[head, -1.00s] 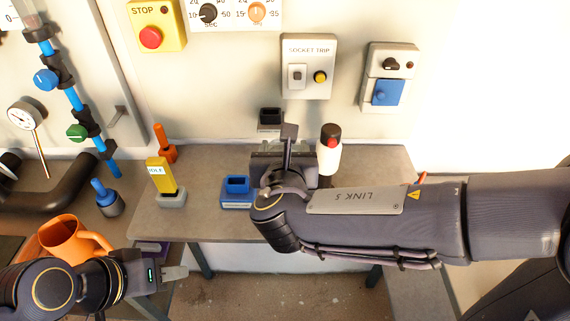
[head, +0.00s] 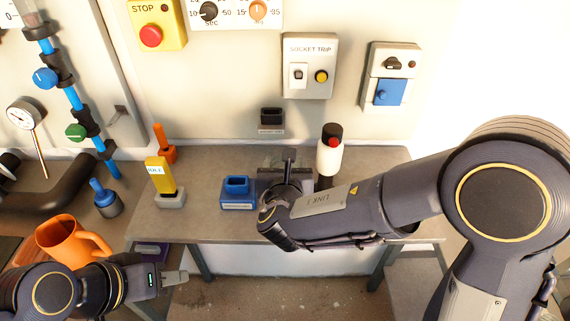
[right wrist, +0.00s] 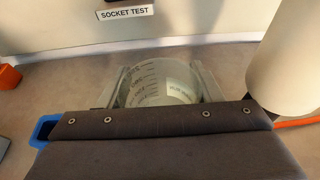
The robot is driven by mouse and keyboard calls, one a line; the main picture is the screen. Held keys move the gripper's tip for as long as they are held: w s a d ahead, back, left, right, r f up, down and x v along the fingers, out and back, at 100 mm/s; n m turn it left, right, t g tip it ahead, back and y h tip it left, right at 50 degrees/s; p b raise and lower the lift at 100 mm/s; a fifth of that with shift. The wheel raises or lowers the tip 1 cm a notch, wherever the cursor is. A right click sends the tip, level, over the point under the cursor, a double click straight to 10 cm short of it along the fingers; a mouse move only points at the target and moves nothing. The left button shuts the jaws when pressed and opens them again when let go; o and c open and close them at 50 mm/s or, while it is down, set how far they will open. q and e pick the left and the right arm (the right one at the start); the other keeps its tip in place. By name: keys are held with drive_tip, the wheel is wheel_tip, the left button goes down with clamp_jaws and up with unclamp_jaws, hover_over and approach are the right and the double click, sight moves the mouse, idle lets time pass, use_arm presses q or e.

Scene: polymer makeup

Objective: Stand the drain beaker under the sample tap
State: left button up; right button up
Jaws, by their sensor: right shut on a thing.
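The drain beaker (right wrist: 160,84) is a clear, graduated vessel with dark print in the right wrist view. My right gripper (right wrist: 165,90) is shut on it, one finger at each side. In the head view my right gripper (head: 285,172) is over the bench's middle, and only a faint clear part of the beaker (head: 282,160) shows behind it. I cannot tell whether the beaker touches the bench. The sample tap is not clearly identifiable; a blue pipe with a green valve (head: 76,132) runs down the left panel. My left gripper (head: 174,277) is at lower left, its jaw gap unclear.
An orange jug (head: 75,242) stands beside my left arm. A blue-handled item (head: 104,198), a yellow tag stand (head: 161,180) and a blue holder (head: 237,192) are left of my right gripper. A white bottle (head: 329,155) stands close on its right. The bench's right end is clear.

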drive_tip(key=shift+f, duration=0.2)
drive_tip(key=o, duration=1.1)
drive_tip(key=shift+c, duration=0.2)
drive_tip(key=shift+r, duration=0.3)
drive_tip(key=v, duration=1.2)
